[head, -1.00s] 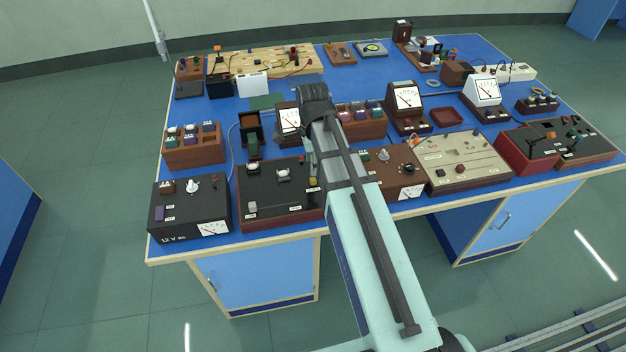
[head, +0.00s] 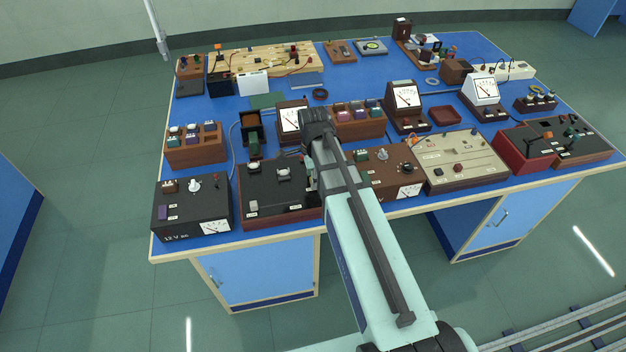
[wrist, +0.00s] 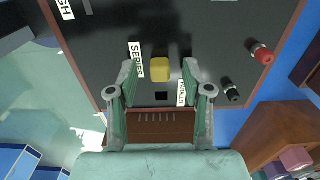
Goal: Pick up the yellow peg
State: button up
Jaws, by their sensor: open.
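The yellow peg (wrist: 160,69) shows in the wrist view as a small yellow block on the black top of a wood-sided box (wrist: 100,45). My gripper (wrist: 158,78) is open, with one green finger on each side of the peg and a gap on both sides. How high the fingertips are above the box top is hard to tell. In the head view the box (head: 262,190) is at the front of the bench, and my arm hides the peg and fingers.
A red terminal (wrist: 262,53) and a black terminal (wrist: 230,90) stand on the box, right of my gripper in the wrist view. A 12 V meter box (head: 190,208) is to the left, and a brown meter box (head: 385,170) to the right. The blue bench (head: 225,110) is crowded.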

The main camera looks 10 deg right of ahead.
grip_shut()
jog(key=shift+r, duration=0.1)
notch_tip(320, 180, up, 23)
dwell(1.4)
